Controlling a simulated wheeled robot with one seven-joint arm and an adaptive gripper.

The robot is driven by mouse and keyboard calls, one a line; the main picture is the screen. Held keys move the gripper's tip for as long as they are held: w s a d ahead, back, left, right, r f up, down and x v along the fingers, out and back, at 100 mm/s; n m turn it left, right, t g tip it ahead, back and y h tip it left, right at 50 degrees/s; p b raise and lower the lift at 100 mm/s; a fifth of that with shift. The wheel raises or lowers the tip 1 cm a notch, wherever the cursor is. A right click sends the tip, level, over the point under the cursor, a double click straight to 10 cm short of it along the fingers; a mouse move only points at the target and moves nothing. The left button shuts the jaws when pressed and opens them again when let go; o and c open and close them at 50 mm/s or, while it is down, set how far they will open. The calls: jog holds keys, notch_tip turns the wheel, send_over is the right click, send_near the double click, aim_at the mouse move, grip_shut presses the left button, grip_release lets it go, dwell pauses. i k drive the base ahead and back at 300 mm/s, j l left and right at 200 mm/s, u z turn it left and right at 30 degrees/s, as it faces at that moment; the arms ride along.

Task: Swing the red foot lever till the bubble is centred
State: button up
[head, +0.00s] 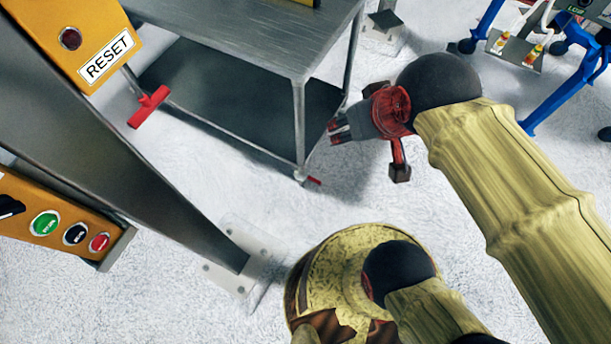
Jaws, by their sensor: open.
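My gripper (336,131) hangs to the right of a grey metal cart, its dark fingers pointing left toward the cart's near right leg. It is open, and nothing shows between the fingers. A small red lever (313,181) sticks out at the foot of that leg, below my gripper and apart from it. A red T-shaped handle (148,106) is at the upper left, on a rod beneath the yellow RESET box. I cannot tell from this view which red part is the foot lever. No bubble can be made out.
The grey cart (225,45) has a top and a lower shelf. A steel post with a bolted floor plate (240,283) and a button panel (60,221) stand at left. A blue-framed machine (548,103) is at upper right. White floor between is clear.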

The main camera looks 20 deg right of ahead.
aim_at(302, 178)
jog(key=i+l, duration=0.1)
jog(key=l, duration=0.35)
jog(key=l+z, duration=0.1)
jog(key=l, duration=0.3)
jog(key=i+l, duration=0.15)
jog(key=l, duration=0.3)
